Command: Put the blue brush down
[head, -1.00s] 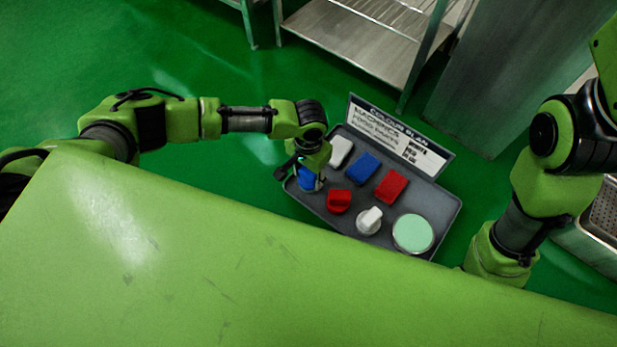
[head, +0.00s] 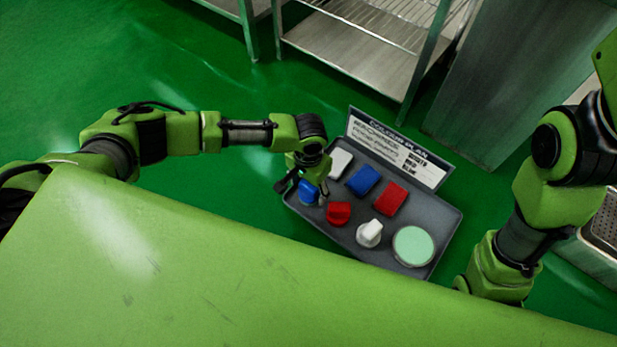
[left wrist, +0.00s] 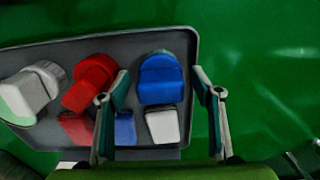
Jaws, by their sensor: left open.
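The blue brush (head: 308,194) stands in the near left corner of the grey tray (head: 445,222), beside the red brush (head: 338,214). My left gripper (head: 304,187) is over it, pointing down, and partly covers it in the head view. In the left wrist view the blue brush (left wrist: 160,80) shows between the two spread fingers of my left gripper (left wrist: 159,80), with a gap on each side. My right arm shows at the right of the head view, but its gripper is hidden.
The tray also holds a white brush (head: 370,233), white, blue (head: 363,181) and red (head: 391,198) blocks, and a round pale green pad (head: 413,246). A lettered sign (head: 397,155) stands along its back edge. A metal shelf (head: 350,45) is behind.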

